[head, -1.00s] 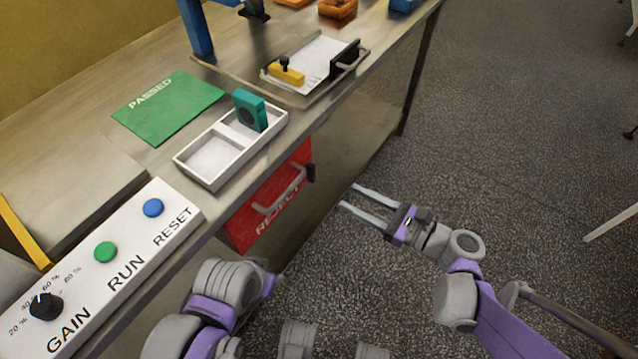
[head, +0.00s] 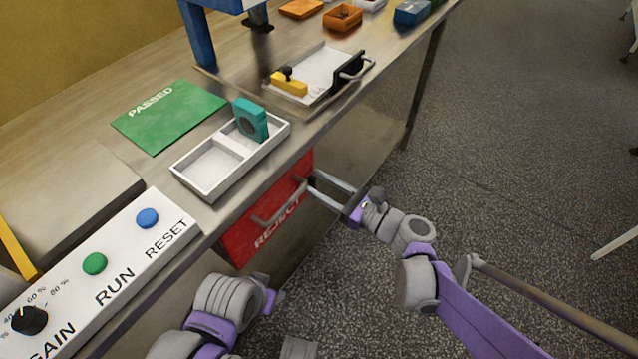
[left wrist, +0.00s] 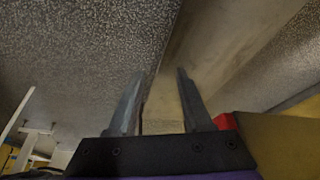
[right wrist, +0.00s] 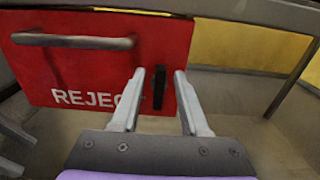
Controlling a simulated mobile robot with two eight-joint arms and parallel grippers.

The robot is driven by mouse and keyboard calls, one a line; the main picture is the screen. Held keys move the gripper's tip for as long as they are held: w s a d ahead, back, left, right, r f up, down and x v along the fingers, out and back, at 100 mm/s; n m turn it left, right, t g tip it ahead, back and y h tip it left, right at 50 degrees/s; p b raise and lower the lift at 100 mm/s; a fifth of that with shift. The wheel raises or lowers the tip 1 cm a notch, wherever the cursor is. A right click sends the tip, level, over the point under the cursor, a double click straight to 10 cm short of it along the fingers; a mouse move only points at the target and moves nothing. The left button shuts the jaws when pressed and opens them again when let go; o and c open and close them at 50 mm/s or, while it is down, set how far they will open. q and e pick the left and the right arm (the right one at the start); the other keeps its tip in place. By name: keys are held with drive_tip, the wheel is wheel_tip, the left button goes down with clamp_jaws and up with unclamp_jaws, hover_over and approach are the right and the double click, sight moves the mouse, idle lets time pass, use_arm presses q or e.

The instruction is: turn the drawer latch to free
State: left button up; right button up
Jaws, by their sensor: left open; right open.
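The red REJECT drawer (head: 262,235) is on the bench front, with a grey bar handle (head: 280,203). In the right wrist view the drawer front (right wrist: 80,65) fills the upper left, and a black upright latch (right wrist: 159,92) sits at its right edge. My right gripper (head: 312,182) is open at the drawer's right edge. In the right wrist view its fingertips (right wrist: 159,73) lie on either side of the latch; I cannot tell whether they touch it. In the head view the gripper largely hides the latch. My left gripper (left wrist: 160,74) is open and empty, low beside the bench.
Above the drawer, a white divided tray (head: 205,190) holds a teal block (head: 250,118). A control panel (head: 125,265) with knob and buttons is at left. A green PASSED mat (head: 168,115) lies behind.

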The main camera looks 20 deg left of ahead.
drive_tip(key=shift+c, duration=0.2)
clamp_jaws()
drive_tip(key=shift+n, duration=0.3)
drive_tip(key=n, duration=0.1)
drive_tip(key=n+p, duration=0.1)
drive_tip(key=n, duration=0.1)
drive_tip(key=shift+s+n, duration=0.3)
drive_tip(key=shift+s+a+f+n+p, duration=0.1)
drive_tip(key=shift+f+n+p, duration=0.15)
drive_tip(key=shift+n, duration=2)
drive_tip(key=shift+s+f+n+p, duration=0.15)
drive_tip(key=shift+f+n, duration=0.1)
drive_tip(key=shift+n, duration=2.05)
drive_tip(key=shift+s+a+f+n+p, duration=0.1)
drive_tip(key=shift+f+n+p, duration=0.15)
drive_tip(key=shift+n, duration=2)
drive_tip(key=shift+w+d, duration=0.1)
